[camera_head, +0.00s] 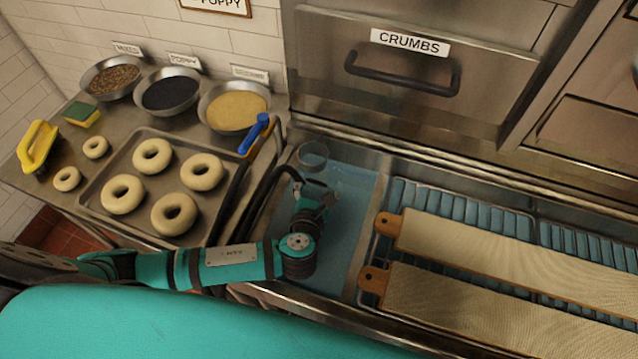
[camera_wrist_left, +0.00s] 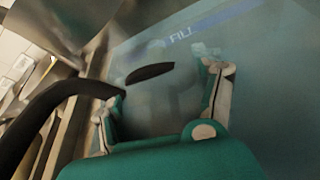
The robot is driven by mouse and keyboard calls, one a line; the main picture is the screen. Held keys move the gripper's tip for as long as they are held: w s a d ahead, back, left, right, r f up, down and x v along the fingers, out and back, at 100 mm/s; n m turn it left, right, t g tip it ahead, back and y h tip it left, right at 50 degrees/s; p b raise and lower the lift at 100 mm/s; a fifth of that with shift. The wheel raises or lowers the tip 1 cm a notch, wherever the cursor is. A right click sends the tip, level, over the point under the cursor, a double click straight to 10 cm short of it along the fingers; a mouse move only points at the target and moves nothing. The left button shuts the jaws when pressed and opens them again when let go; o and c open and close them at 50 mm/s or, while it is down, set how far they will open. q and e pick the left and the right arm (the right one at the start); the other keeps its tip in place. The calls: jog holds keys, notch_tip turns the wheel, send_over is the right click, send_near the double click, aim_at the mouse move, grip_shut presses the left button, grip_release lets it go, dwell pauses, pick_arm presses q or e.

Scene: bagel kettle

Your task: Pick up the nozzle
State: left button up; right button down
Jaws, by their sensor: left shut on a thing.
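A black curved nozzle (camera_head: 279,187) arches over the edge of the water-filled basin (camera_head: 352,215). My left gripper (camera_head: 315,188) is low over the basin at the nozzle's end. In the left wrist view, the black tube (camera_wrist_left: 62,98) comes in from the left and reaches the left finger of the gripper (camera_wrist_left: 166,85). A separate-looking dark piece (camera_wrist_left: 150,72) shows between the fingertips. The fingers are shut on the nozzle, though the exact contact is hard to see. My right gripper is not in view.
A blue lever (camera_head: 255,134) stands beside the basin. A clear round vessel (camera_head: 313,155) sits at its back. Bagels lie on a tray (camera_head: 110,213) at left, with topping bowls (camera_head: 234,108) behind. Two long boards (camera_head: 470,242) lie at right, under a CRUMBS drawer (camera_head: 400,80).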

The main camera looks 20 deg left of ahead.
pick_arm(q)
jog(key=w+r+p+v, duration=0.1)
jog(key=r+p+v, duration=0.1)
jog(key=v, duration=1.2)
jog(key=shift+r+p, duration=0.35)
jog(key=shift+r, duration=0.05)
jog(key=shift+w, duration=0.1)
